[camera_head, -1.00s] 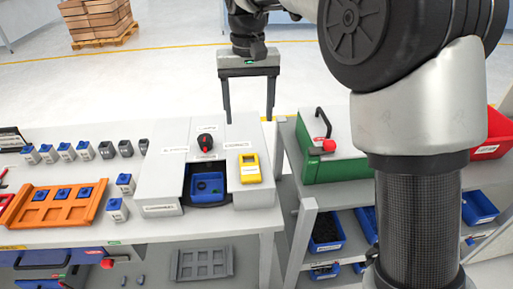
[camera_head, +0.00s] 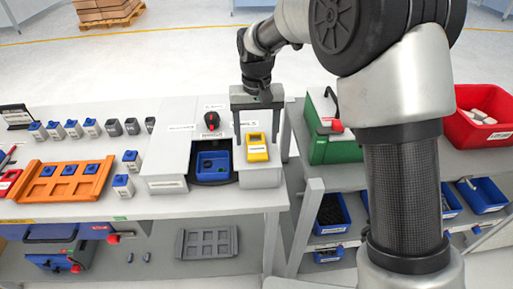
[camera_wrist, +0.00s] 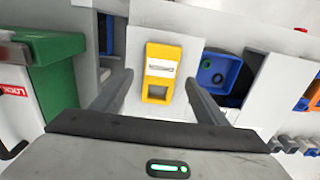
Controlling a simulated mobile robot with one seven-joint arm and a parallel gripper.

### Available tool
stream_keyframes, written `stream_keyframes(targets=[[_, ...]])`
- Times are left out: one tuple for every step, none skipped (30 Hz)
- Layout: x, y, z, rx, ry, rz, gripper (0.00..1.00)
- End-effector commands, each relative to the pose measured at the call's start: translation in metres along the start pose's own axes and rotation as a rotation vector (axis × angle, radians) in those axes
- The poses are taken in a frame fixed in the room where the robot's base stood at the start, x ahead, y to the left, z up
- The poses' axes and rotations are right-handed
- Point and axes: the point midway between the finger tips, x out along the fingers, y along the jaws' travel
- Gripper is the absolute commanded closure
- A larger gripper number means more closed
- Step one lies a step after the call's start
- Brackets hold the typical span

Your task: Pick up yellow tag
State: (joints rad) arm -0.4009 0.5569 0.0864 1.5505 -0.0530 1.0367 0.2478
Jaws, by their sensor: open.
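The yellow tag (camera_head: 256,147) is a small yellow block with a white label and a square window. It rests on the right part of the white station (camera_head: 170,160) on the bench. My gripper (camera_head: 262,158) is open, with its two fingers apart on either side of the tag in the head view. In the wrist view the tag (camera_wrist: 160,73) lies between and just beyond the open fingers (camera_wrist: 158,85). Nothing is between the fingers that I can see being gripped. The exact height above the tag is hard to tell.
A blue bin (camera_head: 213,165) sits in the station left of the tag, with a red-and-black knob (camera_head: 211,120) behind it. A green-and-white box (camera_head: 328,135) stands to the right. An orange tray (camera_head: 62,181) and several small grey-blue blocks occupy the bench's left.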

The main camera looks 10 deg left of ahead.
Motion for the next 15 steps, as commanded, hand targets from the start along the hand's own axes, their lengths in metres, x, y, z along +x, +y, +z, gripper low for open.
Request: stream_keyframes(targets=[[0.009,0.0,0.0,0.0,-0.003,0.001,0.33],[0.013,0.0,0.001,0.0,-0.004,0.001,0.33],[0.017,0.0,0.0,0.0,-0.002,0.001,0.33],[0.019,0.0,0.0,0.0,-0.001,0.001,0.33],[0.021,0.0,0.0,0.0,0.0,0.0,0.33],[0.022,0.0,0.0,0.0,0.0,0.0,0.33],[0.023,0.0,0.0,0.0,0.0,0.0,0.33],[0.023,0.0,0.0,0.0,0.0,0.0,0.33],[0.023,0.0,0.0,0.0,0.001,0.0,0.33],[0.023,0.0,0.0,0.0,0.001,0.0,0.33],[0.023,0.0,0.0,0.0,0.001,0.0,0.33],[0.023,0.0,0.0,0.0,0.001,0.0,0.33],[0.023,0.0,0.0,0.0,0.0,0.0,0.34],[0.023,0.0,0.0,0.0,0.0,0.0,0.4],[0.023,0.0,0.0,0.0,0.0,0.0,0.46]])
